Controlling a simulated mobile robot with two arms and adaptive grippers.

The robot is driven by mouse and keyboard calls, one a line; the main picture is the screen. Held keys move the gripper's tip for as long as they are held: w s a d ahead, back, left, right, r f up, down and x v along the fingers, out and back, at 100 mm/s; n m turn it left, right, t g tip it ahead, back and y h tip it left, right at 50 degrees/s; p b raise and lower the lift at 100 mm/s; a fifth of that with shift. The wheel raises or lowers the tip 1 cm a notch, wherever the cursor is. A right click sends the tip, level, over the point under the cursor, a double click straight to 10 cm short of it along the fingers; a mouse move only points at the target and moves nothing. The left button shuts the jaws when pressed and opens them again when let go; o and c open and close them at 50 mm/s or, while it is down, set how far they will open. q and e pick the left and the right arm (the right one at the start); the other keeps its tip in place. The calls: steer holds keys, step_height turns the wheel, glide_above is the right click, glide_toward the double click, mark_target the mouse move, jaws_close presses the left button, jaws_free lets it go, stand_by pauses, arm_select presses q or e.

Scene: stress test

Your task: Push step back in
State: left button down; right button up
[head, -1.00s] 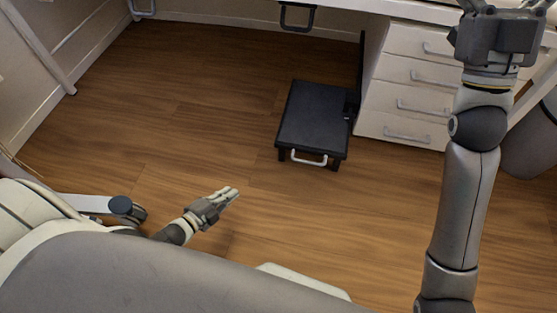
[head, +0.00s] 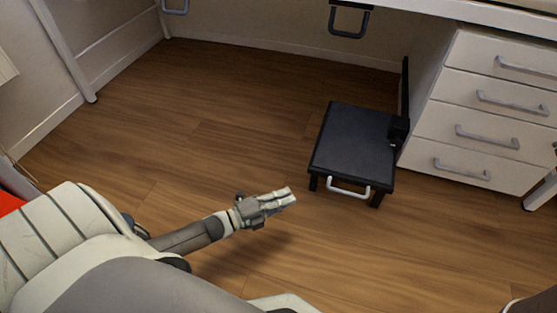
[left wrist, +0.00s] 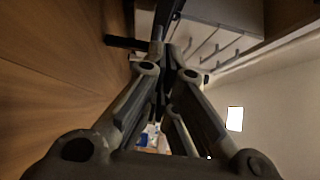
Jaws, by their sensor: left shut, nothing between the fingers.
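The step (head: 352,140) is a low black platform on short legs, with a white handle (head: 348,190) on its front edge. It stands pulled out on the floor, beside the white drawer unit, joined to a black upright (head: 404,95) at its right. My left gripper (head: 293,197) is low over the floor, to the left of the step's front edge and apart from it. Its fingers are shut and empty, pointing right toward the handle. In the left wrist view the closed fingers (left wrist: 165,75) fill the middle, and a dark part of the step shows beyond them. My right gripper is out of view.
The white drawer unit (head: 490,105) with grey handles stands right of the step. A desk edge (head: 450,10) with a dark bracket (head: 348,20) hangs above the back. The wooden floor (head: 220,130) left of and behind the step is clear.

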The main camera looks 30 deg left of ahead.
mark_target(320, 174)
arm_select(q)
steer(key=w+b, duration=0.1)
steer(key=w, duration=0.1)
steer(key=w+d+b, duration=0.1)
steer(key=w+b, duration=0.1)
steer(key=w, duration=0.1)
steer(key=w+b, duration=0.2)
steer(key=w, duration=0.1)
steer(key=shift+w+d, duration=0.25)
